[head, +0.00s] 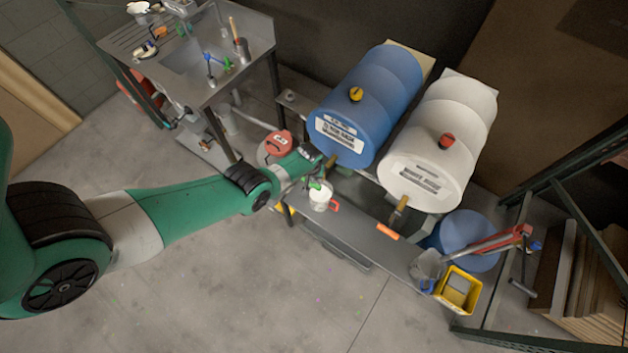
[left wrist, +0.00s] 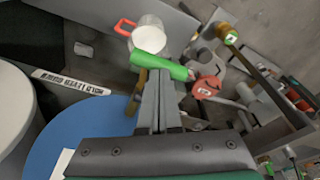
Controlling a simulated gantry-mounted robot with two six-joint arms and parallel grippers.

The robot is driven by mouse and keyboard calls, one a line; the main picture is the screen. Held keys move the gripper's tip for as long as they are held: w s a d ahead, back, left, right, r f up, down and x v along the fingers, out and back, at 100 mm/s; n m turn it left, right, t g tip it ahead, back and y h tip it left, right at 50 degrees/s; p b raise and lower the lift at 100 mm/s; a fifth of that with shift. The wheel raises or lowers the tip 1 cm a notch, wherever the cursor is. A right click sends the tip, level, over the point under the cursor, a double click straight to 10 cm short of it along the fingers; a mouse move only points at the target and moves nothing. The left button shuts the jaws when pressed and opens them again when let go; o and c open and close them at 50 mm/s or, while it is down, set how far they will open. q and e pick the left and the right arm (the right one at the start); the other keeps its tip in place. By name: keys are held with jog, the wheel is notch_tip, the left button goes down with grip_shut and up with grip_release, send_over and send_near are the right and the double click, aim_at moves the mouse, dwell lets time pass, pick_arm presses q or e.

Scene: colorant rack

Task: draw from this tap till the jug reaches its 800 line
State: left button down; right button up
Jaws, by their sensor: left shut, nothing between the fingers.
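The white jug (head: 319,199) with a red handle stands on the bench under the blue drum's brass tap (head: 331,162); it also shows in the left wrist view (left wrist: 150,36). Its scale and its fill level cannot be made out. The tap's green lever (left wrist: 162,67) lies across, just beyond my left fingertips in the left wrist view, partly over the jug. My left gripper (head: 311,181) is shut and empty, close to the lever; whether it touches is unclear. My right gripper is not in view.
The blue drum (head: 372,98) and the white drum (head: 447,135) lie side by side. The white drum's tap (head: 400,211) has an orange lever (head: 387,231). A yellow bucket (head: 458,291) stands at right. A sink bench (head: 254,30) stands behind. The bench's front (head: 350,237) is clear.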

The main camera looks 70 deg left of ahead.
pick_arm(q)
jog(key=shift+f+b, duration=0.85)
jog(key=shift+f, duration=0.05)
jog(key=shift+r, duration=0.1)
notch_tip(320, 180, up, 3)
jog(key=p, duration=0.3)
jog(key=shift+r+p, duration=0.2)
jog(key=shift+p, duration=0.15)
jog(key=shift+r, duration=0.1)
notch_tip(320, 180, up, 5)
jog(key=p, duration=0.5)
